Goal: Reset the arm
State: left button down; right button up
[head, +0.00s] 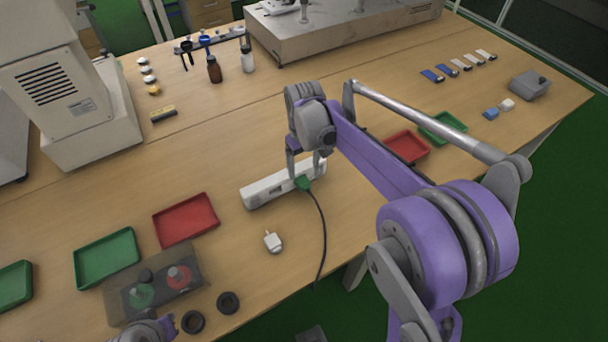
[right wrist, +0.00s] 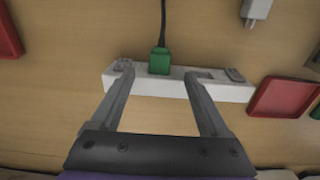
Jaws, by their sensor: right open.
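My right arm reaches in from the right in the head view, and its gripper (head: 306,165) is over a white power strip (head: 262,190). In the right wrist view my right gripper (right wrist: 158,75) is open, its fingertips apart over the strip (right wrist: 145,86). A green plug (right wrist: 159,62) sits on the strip between the fingertips in the picture, not gripped; it also shows in the head view (head: 303,183). I cannot tell whether the fingers touch the strip. A small part of my left arm (head: 148,330) shows at the bottom edge; its fingers cannot be made out.
A dark cable runs from the plug to the table's front edge. A white adapter (head: 272,242) lies nearby. Red trays (head: 187,219) (head: 407,147), green trays (head: 107,257) (head: 442,127) and a box with red and green buttons (head: 160,284) stand around. Bare table lies left of the strip.

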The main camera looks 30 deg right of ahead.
jog(key=s+a+r+t+p, duration=0.2)
jog(key=s+a+r, duration=0.2)
jog(key=s+r, duration=0.4)
jog(key=s+a+f+t+p, duration=0.1)
jog(key=s+f, duration=0.1)
jog(key=s, duration=0.4)
jog(key=s+a+f+m+t+p, duration=0.1)
jog(key=s+f+t, duration=0.1)
jog(key=s, duration=0.4)
jog(key=shift+s+a+p, duration=0.2)
jog(key=shift+p, duration=0.15)
